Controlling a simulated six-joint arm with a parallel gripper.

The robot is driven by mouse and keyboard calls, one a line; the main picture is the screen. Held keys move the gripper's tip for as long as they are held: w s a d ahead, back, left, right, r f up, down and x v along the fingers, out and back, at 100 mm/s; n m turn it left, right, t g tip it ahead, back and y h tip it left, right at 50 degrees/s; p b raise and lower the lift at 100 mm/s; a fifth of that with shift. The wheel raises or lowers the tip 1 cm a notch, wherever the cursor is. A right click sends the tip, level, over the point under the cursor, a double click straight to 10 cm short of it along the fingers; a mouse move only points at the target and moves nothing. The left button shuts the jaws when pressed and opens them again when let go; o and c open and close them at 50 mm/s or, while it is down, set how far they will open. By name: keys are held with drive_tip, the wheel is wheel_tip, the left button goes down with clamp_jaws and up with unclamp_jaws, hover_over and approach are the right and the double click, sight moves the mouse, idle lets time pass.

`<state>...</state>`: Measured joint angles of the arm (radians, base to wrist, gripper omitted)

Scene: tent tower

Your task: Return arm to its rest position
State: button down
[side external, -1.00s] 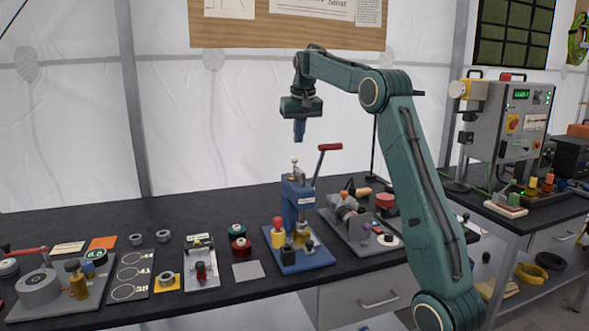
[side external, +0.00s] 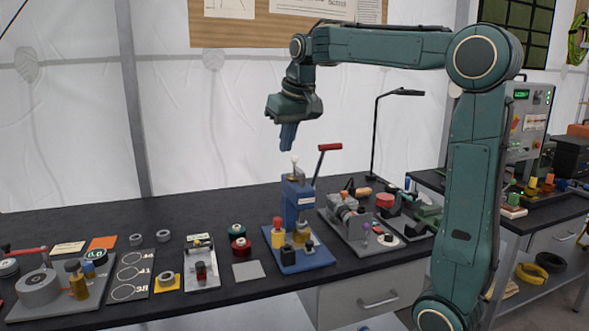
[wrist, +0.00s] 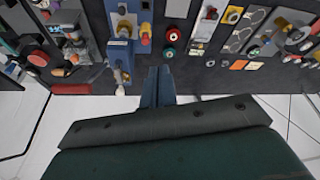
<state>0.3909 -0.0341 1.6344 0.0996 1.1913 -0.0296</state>
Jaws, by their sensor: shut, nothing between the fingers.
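My gripper (side external: 287,138) hangs from the raised green arm, above and slightly left of the blue press (side external: 297,200) with its red-tipped lever. Its blue fingers are together with nothing between them, and they are clear of the press. In the wrist view, the fingers (wrist: 158,85) point toward the bench, with the press (wrist: 121,55) to their left. My arm's forearm runs level from the elbow, and its upper link stands nearly upright.
The black bench (side external: 230,205) carries a grey vise-like fixture (side external: 350,225), red and green round parts (side external: 238,238), a ring board (side external: 130,275) and a turntable fixture (side external: 40,288). A thin lamp (side external: 376,130) stands behind. The air around the gripper is free.

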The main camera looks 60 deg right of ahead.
drive_tip(key=s+a+f+n+t+y, duration=0.1)
drive_tip(key=s+a+f+n, duration=0.1)
drive_tip(key=s+a+f, duration=0.3)
drive_tip(key=s+a+f+n+t, duration=0.1)
drive_tip(key=s+a+f+n, duration=0.2)
drive_tip(key=s+a+f, duration=0.3)
drive_tip(key=s+a, duration=0.5)
drive_tip(key=s, duration=0.2)
drive_tip(key=shift+s+a+f+y, duration=0.2)
drive_tip(key=shift+f+y, duration=0.05)
drive_tip(key=shift+y, duration=0.15)
